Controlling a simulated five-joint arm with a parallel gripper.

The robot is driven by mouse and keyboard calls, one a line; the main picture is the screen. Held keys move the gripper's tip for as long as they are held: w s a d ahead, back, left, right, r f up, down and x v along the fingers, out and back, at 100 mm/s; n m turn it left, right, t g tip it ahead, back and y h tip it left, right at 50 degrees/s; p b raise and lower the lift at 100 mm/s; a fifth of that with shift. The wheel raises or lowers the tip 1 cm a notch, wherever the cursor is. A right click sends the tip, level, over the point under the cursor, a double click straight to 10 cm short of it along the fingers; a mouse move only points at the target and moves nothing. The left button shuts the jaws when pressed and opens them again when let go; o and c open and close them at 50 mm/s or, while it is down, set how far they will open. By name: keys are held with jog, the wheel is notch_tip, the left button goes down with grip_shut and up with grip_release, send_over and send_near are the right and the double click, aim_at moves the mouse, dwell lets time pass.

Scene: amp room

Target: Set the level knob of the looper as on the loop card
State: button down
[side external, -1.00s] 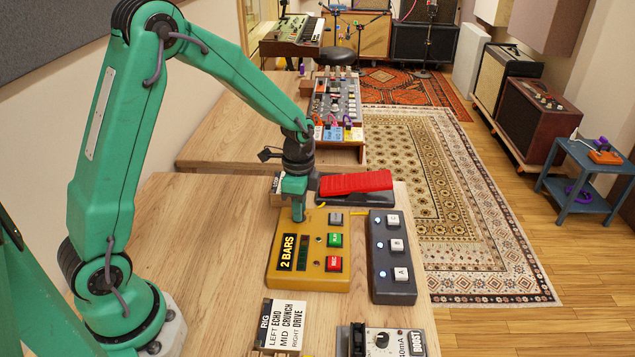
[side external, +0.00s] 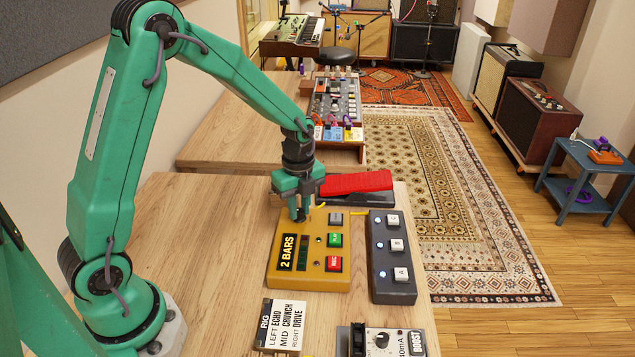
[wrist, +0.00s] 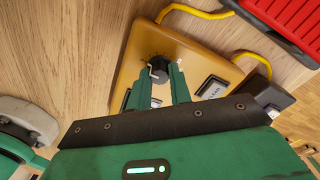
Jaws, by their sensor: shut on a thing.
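The looper (side external: 312,274) is a yellow box on the wooden table, with a "2 BARS" label and grey, green and red buttons. Its dark level knob (wrist: 158,68) sits near one end in the wrist view, with a small pale mark beside it. My gripper (side external: 301,213) points down over that end of the looper. In the wrist view my gripper (wrist: 159,75) has one finger on each side of the knob, shut on it. The gripper mostly hides the knob in the side view. I cannot make out a loop card; the exact knob setting is unclear.
A grey footswitch (side external: 392,270) with white A, B, C buttons stands right of the looper. A red pedal (side external: 357,183) lies behind. A RIG card (side external: 281,326) and a BOOST pedal (side external: 396,343) are in front. The table left of the looper is clear.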

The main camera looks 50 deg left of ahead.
aim_at(300, 210)
dwell(0.5)
jog(key=c, duration=1.3)
grip_release()
jog(key=shift+r, duration=0.1)
jog(key=shift+w+r, duration=0.1)
jog(key=shift+r, duration=3.7)
